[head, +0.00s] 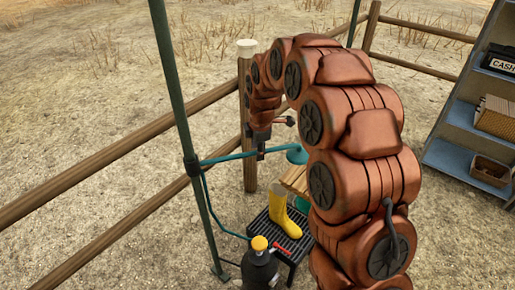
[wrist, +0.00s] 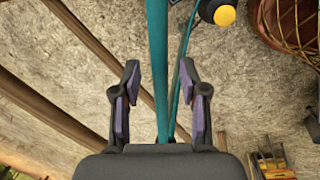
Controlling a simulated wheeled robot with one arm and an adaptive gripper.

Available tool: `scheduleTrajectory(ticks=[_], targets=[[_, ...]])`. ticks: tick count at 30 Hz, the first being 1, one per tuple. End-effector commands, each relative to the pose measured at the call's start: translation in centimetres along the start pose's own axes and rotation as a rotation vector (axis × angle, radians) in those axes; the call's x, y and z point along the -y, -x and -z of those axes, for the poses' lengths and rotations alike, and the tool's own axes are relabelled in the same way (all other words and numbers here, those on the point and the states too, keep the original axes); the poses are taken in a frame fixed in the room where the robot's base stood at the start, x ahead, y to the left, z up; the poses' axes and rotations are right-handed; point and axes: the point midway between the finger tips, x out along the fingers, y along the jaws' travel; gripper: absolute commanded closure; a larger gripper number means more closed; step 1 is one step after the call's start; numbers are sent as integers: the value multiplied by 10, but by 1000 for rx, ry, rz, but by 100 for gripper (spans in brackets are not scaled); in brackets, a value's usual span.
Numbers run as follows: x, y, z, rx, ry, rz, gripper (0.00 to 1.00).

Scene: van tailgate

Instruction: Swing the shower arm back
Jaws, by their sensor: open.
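The shower arm (head: 225,157) is a thin teal tube. It runs right from a collar on the upright green pole (head: 180,100) to a teal shower head (head: 297,154), which is partly hidden by my arm. My gripper (head: 261,152) is at the tube, close to the shower head, pointing down. In the wrist view my gripper (wrist: 160,80) is open, with one finger on each side of the teal tube (wrist: 157,50). Neither finger pad appears to press on the tube.
A dark tank with a yellow cap (head: 260,262) stands in front. A wooden rail fence (head: 95,162) runs behind. A blue shelf (head: 455,145) is at right. Open gravel lies left.

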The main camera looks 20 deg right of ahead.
Motion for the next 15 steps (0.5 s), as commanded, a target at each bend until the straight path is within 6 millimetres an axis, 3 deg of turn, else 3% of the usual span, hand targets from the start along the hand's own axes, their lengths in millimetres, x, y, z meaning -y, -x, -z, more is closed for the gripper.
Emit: scheduleTrajectory(ticks=[2,13,15], targets=[[0,0,0,0,0,0,60],[0,0,0,0,-1,0,98],[0,0,0,0,-1,0,100]])
